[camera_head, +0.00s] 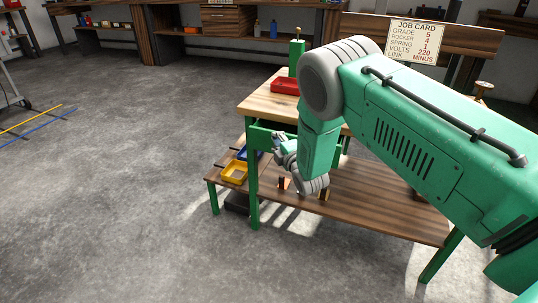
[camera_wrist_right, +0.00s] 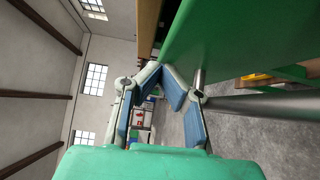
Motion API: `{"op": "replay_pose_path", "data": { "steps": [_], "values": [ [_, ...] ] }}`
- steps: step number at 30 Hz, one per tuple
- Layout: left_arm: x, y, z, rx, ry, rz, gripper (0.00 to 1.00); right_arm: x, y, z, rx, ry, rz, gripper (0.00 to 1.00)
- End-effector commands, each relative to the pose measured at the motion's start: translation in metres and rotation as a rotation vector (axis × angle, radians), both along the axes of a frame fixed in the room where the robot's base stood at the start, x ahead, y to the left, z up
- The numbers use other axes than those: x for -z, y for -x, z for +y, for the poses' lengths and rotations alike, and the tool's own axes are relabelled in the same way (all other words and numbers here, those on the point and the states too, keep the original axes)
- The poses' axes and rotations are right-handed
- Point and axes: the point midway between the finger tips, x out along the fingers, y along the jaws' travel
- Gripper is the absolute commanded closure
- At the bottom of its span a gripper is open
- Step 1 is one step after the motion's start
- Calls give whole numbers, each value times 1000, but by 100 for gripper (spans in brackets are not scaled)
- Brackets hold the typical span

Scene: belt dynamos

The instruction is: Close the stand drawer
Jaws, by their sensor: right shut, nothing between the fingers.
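The stand (camera_head: 267,103) has a wooden top and green legs, and it stands right of centre in the head view. Its green drawer (camera_head: 262,138) shows under the top at the left end, partly hidden by my right arm. I cannot tell how far out it is. In the wrist view a large green panel (camera_wrist_right: 245,35), likely the drawer front, has a grey metal bar handle (camera_wrist_right: 265,105) on a short post. My right gripper (camera_head: 279,143) is at the drawer; its fingers (camera_wrist_right: 167,80) are shut and empty, close to the panel and handle post. Contact is unclear. My left gripper is out of view.
A red tray (camera_head: 285,86) and a green post (camera_head: 296,58) are on the top. Yellow (camera_head: 234,172) and blue trays lie on the lower wooden shelf (camera_head: 370,199). A job card (camera_head: 414,40) stands behind. The floor to the left is mostly clear.

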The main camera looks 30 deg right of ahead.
Motion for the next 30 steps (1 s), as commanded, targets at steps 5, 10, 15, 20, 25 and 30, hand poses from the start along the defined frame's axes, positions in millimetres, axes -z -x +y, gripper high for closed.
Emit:
{"op": "replay_pose_path", "data": {
  "steps": [5,10,15,20,25,30],
  "values": [
    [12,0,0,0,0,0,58,2,-17,-21,0,0,-2,100],
    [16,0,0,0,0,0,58,1,-25,-30,-1,-1,-1,100],
    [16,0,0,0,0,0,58,0,-27,-33,-1,-1,0,100],
    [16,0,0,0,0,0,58,0,-27,-32,-1,-1,1,100],
    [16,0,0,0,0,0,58,0,-27,-32,-1,-1,0,100],
    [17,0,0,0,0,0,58,1,-27,-31,-1,0,1,100]
  ]
}}
